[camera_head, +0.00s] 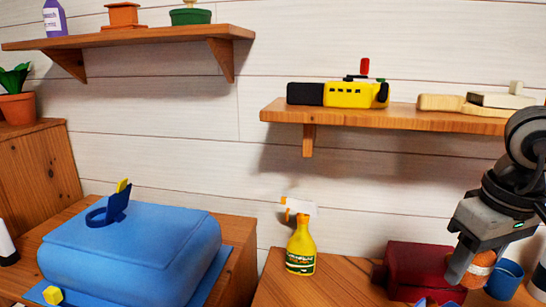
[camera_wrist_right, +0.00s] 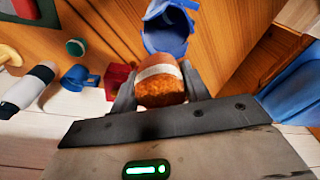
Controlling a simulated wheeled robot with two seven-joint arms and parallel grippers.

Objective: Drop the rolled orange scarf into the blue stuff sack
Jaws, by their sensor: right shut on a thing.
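My right gripper (camera_head: 468,272) is at the lower right of the head view. It is shut on the rolled orange scarf (camera_head: 464,272), which has a pale band around it. The right wrist view shows the scarf (camera_wrist_right: 160,90) between the fingers of the right gripper (camera_wrist_right: 152,92). A blue open-mouthed container, which looks like the stuff sack (camera_wrist_right: 168,30), stands just beyond the scarf in that view. The scarf appears outside it; the height between them is hard to tell. My left gripper is not in view.
A dark red box (camera_head: 415,265) stands left of my right gripper, and a blue cup-like object (camera_head: 508,280) stands right of it. A yellow spray bottle (camera_head: 300,248) stands further left. A large blue case (camera_head: 130,250) fills the lower left. A wall shelf (camera_head: 400,117) hangs above.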

